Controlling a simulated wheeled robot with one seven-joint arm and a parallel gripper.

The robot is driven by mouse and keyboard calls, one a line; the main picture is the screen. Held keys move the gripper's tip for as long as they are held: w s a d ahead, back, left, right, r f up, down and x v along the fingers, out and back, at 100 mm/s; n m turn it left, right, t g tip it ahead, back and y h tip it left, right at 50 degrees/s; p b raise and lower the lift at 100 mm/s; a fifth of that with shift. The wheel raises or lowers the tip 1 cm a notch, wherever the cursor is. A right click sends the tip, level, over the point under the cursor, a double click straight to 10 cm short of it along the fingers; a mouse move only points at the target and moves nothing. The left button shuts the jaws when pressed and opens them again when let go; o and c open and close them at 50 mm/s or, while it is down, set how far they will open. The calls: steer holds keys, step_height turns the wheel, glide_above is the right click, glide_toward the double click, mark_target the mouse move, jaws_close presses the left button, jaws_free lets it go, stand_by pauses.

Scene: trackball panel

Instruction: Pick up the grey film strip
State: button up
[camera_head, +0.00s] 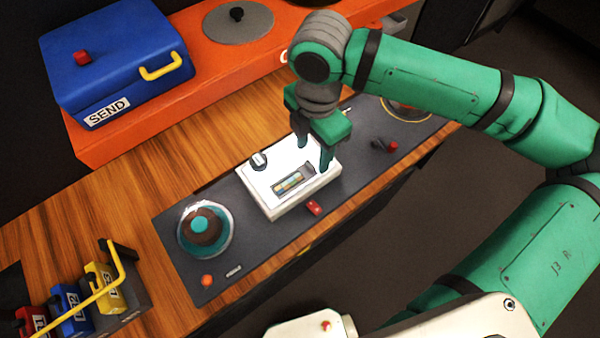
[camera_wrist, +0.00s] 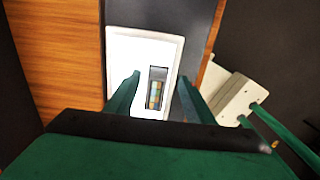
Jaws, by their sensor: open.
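The film strip (camera_head: 290,184) lies in a dark rectangular slot of a white box (camera_head: 268,198) on the dark panel. It shows grey edges and small coloured frames. It also shows in the wrist view (camera_wrist: 155,95), in the slot between my fingers. My gripper (camera_head: 314,156) is open and empty, pointing down above the right back part of the white box. In the wrist view my green fingers (camera_wrist: 158,95) stand apart on either side of the slot. The gap between fingertips and strip is hard to judge.
A trackball (camera_head: 205,228) sits at the panel's left. A red switch (camera_head: 314,208) is in front of the box, a red-tipped lever (camera_head: 392,146) to its right. A blue SEND box (camera_head: 118,62) stands on the orange shelf behind. Coloured cartridges (camera_head: 72,304) stand at lower left.

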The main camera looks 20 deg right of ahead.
mark_target(312, 164)
steer(key=shift+w+f, duration=0.1)
steer(key=shift+f, duration=2.25)
steer(key=shift+w, duration=0.15)
steer(key=c, duration=1.1)
